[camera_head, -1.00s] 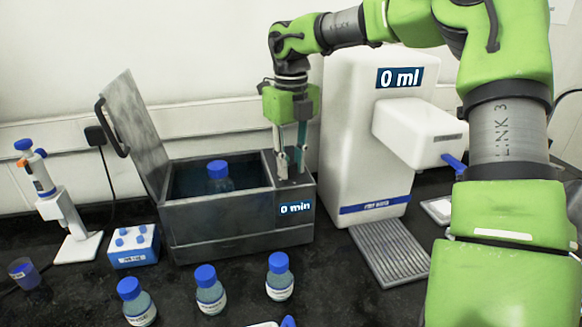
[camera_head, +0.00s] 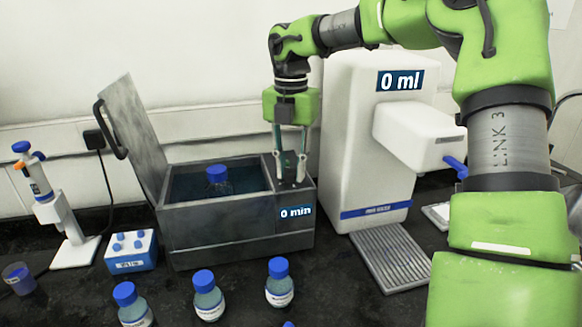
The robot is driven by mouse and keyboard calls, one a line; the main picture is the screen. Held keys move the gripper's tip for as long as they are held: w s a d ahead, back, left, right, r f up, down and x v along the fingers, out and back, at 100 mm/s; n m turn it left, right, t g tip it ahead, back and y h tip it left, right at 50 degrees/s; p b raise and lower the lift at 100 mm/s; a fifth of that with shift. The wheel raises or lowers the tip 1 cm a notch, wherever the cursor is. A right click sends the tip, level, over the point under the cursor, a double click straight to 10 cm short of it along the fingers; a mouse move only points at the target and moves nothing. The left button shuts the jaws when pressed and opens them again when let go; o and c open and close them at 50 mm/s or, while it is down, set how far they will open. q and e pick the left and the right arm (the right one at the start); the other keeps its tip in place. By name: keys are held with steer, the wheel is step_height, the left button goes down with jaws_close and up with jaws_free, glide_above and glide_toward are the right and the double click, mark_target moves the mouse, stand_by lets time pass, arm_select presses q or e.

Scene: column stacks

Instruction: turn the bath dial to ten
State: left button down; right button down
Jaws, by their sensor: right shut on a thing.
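The grey metal water bath (camera_head: 236,233) stands on the dark bench with its lid open. Its label (camera_head: 295,212) reads 0 min. A blue-capped bottle (camera_head: 218,176) stands inside in the water. The bath dial (camera_head: 290,172) is a small dark knob on top at the right end. My right gripper (camera_head: 290,171) points straight down there, its fingers shut on the dial and partly covering it. My left gripper is not in view.
A white water dispenser (camera_head: 350,130) reading 0 ml stands close right of the bath, with a drip grate (camera_head: 391,258). Several blue-capped bottles (camera_head: 208,297) stand in front. A blue rack (camera_head: 131,250) and a pipette stand (camera_head: 55,205) are at left.

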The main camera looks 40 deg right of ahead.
mark_target(291, 168)
steer(key=shift+m, duration=1.5)
steer(key=c, duration=1.8)
jaws_free()
step_height(291, 168, up, 12)
steer(key=shift+r, duration=0.1)
